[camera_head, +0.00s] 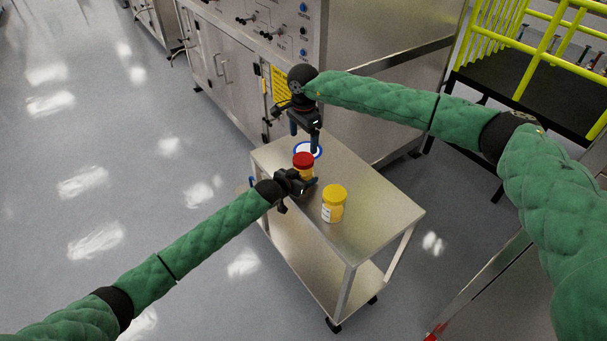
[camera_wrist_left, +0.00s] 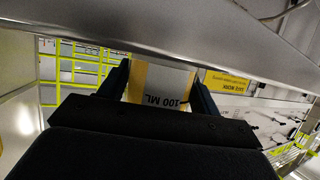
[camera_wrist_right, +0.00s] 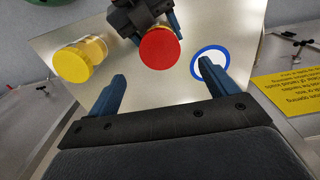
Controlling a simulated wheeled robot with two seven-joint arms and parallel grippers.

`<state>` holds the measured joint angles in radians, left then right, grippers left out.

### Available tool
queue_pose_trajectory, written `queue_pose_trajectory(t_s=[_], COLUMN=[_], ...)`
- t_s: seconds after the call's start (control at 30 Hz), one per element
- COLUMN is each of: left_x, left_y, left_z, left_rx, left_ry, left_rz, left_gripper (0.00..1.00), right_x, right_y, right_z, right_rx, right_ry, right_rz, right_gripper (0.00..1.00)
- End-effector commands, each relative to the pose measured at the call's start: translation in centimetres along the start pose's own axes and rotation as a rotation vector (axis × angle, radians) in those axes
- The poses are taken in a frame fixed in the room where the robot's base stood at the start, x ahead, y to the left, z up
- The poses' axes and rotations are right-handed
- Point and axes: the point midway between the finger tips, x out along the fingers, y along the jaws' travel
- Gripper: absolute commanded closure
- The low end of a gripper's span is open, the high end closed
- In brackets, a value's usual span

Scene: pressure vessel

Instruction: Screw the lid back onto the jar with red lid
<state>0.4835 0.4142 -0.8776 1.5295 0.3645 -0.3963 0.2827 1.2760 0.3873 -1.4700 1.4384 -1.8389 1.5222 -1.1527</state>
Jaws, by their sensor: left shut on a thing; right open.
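The jar with red lid stands on the metal cart (camera_head: 385,212); its red lid (camera_head: 303,159) sits on top and also shows in the right wrist view (camera_wrist_right: 160,47). I cannot tell how tightly the lid is on. My left gripper (camera_head: 306,184) is shut around the jar's body, whose "100 ML" label (camera_wrist_left: 158,86) shows between the fingers in the left wrist view. My right gripper (camera_head: 304,137) is open and empty, pointing down above and a little behind the red lid. In the right wrist view its fingers (camera_wrist_right: 160,85) are spread apart, with the lid beyond them.
A jar with a yellow lid (camera_head: 333,202) stands on the cart, right of the held jar. A blue ring (camera_head: 316,151) marks the cart top behind the red lid. Steel cabinets (camera_head: 222,62) stand behind. The cart's front right is clear.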

Motion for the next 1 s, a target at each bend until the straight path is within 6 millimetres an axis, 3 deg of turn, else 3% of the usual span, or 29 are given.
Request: queue_pose_trajectory(t_s=[0.47, 1.0], left_x=[0.0, 0.0], left_y=[0.0, 0.0], left_z=[0.0, 0.0], left_rx=[0.0, 0.0], left_ry=[0.0, 0.0], left_rz=[0.0, 0.0], left_gripper=[1.0, 1.0], right_x=[0.8, 7.3], right_y=[0.0, 0.0], right_z=[0.0, 0.0], right_rx=[-0.002, -0.002], right_ry=[0.0, 0.0], right_rz=[0.0, 0.001], right_gripper=[0.15, 0.15])
